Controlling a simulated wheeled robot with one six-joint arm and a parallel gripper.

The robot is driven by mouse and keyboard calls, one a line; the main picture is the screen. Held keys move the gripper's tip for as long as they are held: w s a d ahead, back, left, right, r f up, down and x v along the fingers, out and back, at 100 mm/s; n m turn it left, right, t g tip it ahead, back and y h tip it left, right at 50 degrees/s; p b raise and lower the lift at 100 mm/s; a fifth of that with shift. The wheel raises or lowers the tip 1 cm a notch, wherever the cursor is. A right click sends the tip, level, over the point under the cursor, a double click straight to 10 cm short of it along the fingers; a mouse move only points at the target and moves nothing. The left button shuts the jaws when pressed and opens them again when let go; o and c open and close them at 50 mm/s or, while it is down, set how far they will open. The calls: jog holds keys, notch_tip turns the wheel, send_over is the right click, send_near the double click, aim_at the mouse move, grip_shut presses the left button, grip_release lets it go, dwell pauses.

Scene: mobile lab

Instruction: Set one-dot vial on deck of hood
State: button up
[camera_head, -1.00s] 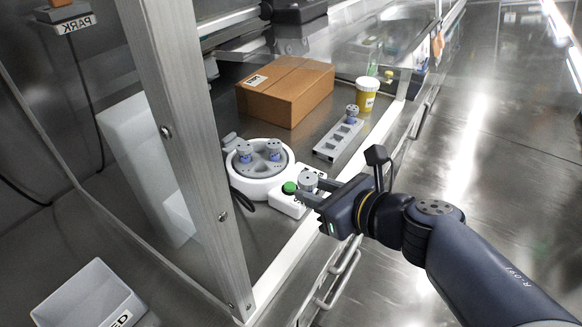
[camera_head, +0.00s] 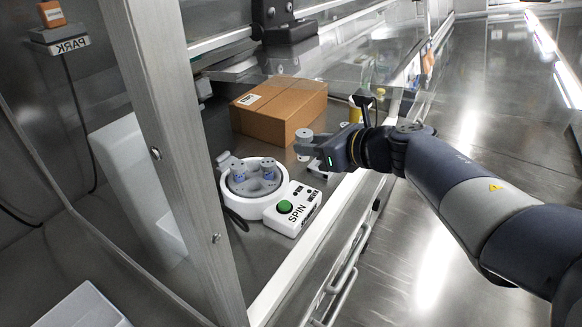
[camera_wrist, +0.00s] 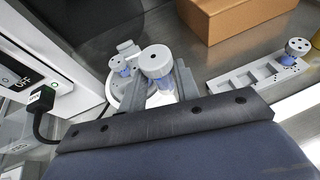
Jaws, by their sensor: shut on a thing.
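My gripper (camera_head: 312,145) is shut on a vial with a grey cap (camera_head: 304,133). In the wrist view, the cap (camera_wrist: 156,60) shows one dark dot and sits between the two fingers; the lower part of the vial is mostly hidden. The hood's grey metal deck (camera_head: 262,250) lies below, and the vial is held above it. The white spinner (camera_head: 226,196) stands left of my gripper, with two grey-capped vials (camera_head: 239,170) (camera_head: 268,166) in its rotor.
A grey rack (camera_wrist: 245,80) holds a vial with several dots (camera_wrist: 297,46). A cardboard box (camera_head: 280,108) and a yellow container (camera_head: 355,112) stand behind. The spinner's control box (camera_head: 295,218) has a green button. A metal post (camera_head: 165,140) and clear panels frame the hood.

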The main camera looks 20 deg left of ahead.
jog(key=shift+n+g, duration=0.3)
jog(key=w+a, duration=0.2)
jog(key=w, duration=0.1)
jog(key=w+a+f, duration=0.1)
jog(key=w, duration=0.3)
jog(key=w+a, duration=0.2)
jog(key=w, duration=0.1)
jog(key=shift+w+a+f+b, duration=0.15)
jog(key=shift+w+a+b, duration=0.15)
jog(key=shift+a, duration=0.05)
grip_shut()
jog(key=f+b, duration=0.1)
jog(key=f, duration=0.2)
jog(key=f+b, duration=0.1)
jog(key=f, duration=0.2)
jog(key=f+b, duration=0.1)
jog(key=f, duration=0.3)
jog(key=shift+w+a, duration=0.1)
jog(key=shift+w, duration=0.15)
jog(key=shift+f+b, duration=0.35)
jog(key=shift+b, duration=0.2)
jog(key=o, duration=0.9)
grip_release()
jog(key=shift+o, duration=0.2)
